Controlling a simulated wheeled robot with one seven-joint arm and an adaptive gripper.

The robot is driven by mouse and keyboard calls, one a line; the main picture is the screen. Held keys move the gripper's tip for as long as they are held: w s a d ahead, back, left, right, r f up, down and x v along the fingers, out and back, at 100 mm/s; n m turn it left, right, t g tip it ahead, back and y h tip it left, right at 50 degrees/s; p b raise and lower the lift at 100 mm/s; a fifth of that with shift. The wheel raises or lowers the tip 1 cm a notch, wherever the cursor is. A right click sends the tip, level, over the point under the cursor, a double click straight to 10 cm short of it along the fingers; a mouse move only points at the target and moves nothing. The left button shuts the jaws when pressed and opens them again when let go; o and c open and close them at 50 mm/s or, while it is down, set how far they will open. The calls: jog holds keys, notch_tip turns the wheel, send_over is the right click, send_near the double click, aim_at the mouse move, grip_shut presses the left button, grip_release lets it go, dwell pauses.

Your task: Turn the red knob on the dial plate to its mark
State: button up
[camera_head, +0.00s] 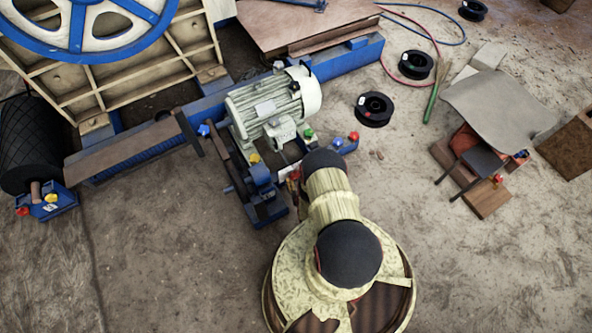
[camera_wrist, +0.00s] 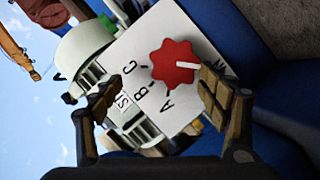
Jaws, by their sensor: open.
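The red knob (camera_wrist: 176,63) is a lobed star shape on the white dial plate (camera_wrist: 185,25) in the wrist view. Its white pointer line points right in the picture. Letters C, B and A run around the knob's left and lower sides, with short tick marks; more lettering at the right is partly hidden by a finger. My gripper (camera_wrist: 157,97) is open and empty. One finger is left of the knob and the other at its lower right; I cannot tell whether either touches it. In the head view, my arm hides most of the dial area.
A cream motor (camera_head: 265,105) stands beside the dial area on a blue frame (camera_head: 335,62). Black spools (camera_head: 374,108) and a green-handled tool (camera_head: 433,98) lie on the floor to the right. A grey sheet (camera_head: 498,112) covers wooden pieces. Floor at lower right is clear.

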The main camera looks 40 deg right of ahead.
jog(key=r, duration=0.4)
jog(key=d+r, duration=0.1)
jog(key=r, duration=0.2)
jog(key=shift+w+r, duration=0.1)
jog(key=shift+w, duration=0.3)
jog(key=shift+s+a, duration=0.15)
jog(key=shift+s, duration=0.1)
jog(key=shift+s, duration=0.1)
